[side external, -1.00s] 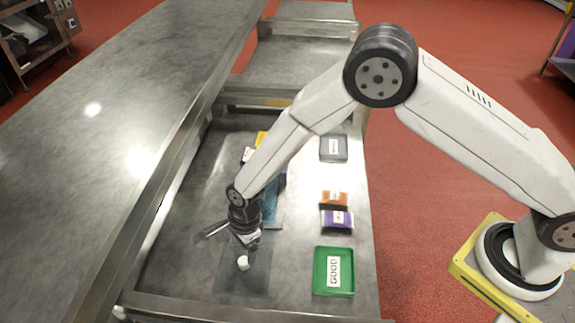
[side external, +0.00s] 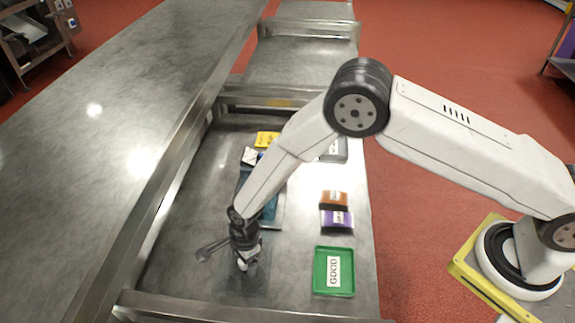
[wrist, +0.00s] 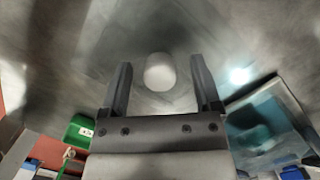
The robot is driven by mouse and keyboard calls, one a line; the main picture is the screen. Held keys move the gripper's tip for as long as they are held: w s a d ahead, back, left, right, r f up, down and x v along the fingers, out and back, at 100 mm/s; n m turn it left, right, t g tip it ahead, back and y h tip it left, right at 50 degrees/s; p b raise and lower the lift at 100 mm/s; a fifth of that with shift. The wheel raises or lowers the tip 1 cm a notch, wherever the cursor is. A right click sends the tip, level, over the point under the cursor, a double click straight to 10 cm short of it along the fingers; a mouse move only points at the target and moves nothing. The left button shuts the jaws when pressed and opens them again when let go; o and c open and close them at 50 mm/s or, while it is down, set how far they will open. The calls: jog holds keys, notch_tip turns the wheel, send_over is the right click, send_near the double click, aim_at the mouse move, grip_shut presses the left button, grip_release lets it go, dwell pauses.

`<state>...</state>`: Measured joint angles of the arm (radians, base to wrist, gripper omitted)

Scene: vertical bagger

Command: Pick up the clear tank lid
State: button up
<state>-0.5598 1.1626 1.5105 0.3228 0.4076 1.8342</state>
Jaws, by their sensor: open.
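The clear tank lid shows mainly by its round white knob (wrist: 160,72), which lies between my fingertips in the wrist view. Its see-through plate is hard to tell from the steel table around it. My gripper (side external: 244,264) points down low over the table and is open, one finger on each side of the knob. It also shows in the wrist view (wrist: 161,78), where gaps show between the knob and both fingers. In the side view the gripper mostly hides the knob.
A blue see-through tank (side external: 268,212) stands just behind my gripper. A green tray marked GOOD (side external: 348,272) lies to the right. Purple (side external: 328,222) and orange (side external: 328,200) packets lie behind it. Yellow (side external: 267,138) items and a grey tray (side external: 341,153) are farther back.

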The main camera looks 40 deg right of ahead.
dwell(0.4)
grip_shut()
jog(key=shift+r, duration=0.1)
jog(key=shift+r, duration=1.55)
jog(key=s+d+r, duration=0.6)
jog(key=s+r, duration=0.3)
jog(key=s, duration=0.3)
jog(key=shift+s+d+r, duration=0.15)
jog(key=shift+d+r, duration=0.2)
jog(key=shift+r, duration=0.05)
